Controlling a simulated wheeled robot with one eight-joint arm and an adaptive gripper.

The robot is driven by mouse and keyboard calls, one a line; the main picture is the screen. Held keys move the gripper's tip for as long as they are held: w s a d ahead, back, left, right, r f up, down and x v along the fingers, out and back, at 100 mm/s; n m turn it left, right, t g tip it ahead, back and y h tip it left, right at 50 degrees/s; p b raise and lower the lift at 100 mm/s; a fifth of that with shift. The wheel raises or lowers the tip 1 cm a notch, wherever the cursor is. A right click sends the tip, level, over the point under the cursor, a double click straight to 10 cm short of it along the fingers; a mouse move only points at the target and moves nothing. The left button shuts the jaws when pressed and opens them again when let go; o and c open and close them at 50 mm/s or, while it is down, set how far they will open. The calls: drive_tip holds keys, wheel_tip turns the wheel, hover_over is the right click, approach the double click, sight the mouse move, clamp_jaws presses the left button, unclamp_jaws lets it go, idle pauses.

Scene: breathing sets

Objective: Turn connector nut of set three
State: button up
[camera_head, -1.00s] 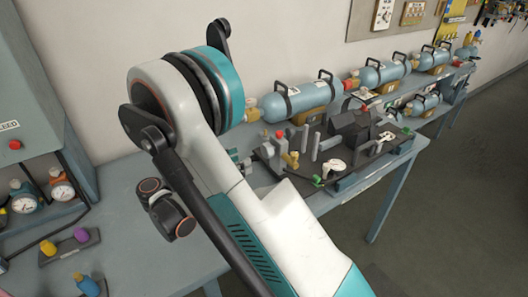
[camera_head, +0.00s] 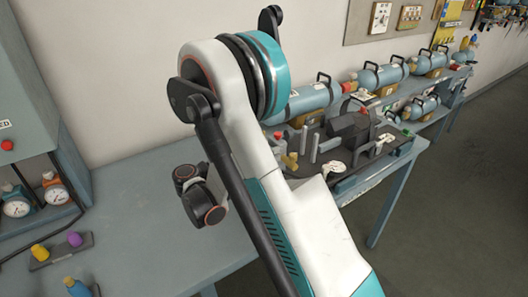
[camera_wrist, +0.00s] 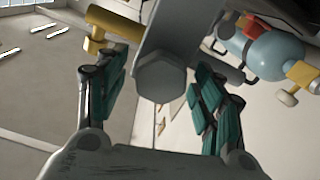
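A grey hexagonal nut (camera_wrist: 162,78) sits in the middle of the wrist view, on the end of a grey body. My gripper (camera_wrist: 160,95) has its two teal-padded fingers apart, one on each side of the nut. A gap shows at the left finger; the right finger looks close to the nut, and I cannot tell whether it touches. In the head view my arm hides the gripper and nut. A blue cylinder (camera_head: 302,103) of a breathing set lies behind my arm. I cannot tell which set is number three.
A dark fixture (camera_head: 350,125) with posts and clamps stands on the bench (camera_head: 140,200) right of my arm. A gauge panel (camera_head: 25,100) is at left. A brass fitting (camera_wrist: 110,30) is near my left finger.

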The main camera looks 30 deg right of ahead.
drive_tip(key=c, duration=1)
drive_tip(key=shift+o, duration=0.2)
drive_tip(key=shift+m, duration=0.4)
drive_tip(key=m+b, duration=0.2)
drive_tip(key=m, duration=0.2)
drive_tip(key=shift+s+m, duration=0.1)
drive_tip(key=shift+m, duration=0.3)
drive_tip(key=m+b, duration=0.1)
drive_tip(key=m, duration=0.4)
drive_tip(key=shift+s, duration=0.1)
drive_tip(key=shift+m, duration=0.3)
drive_tip(key=o, duration=1.1)
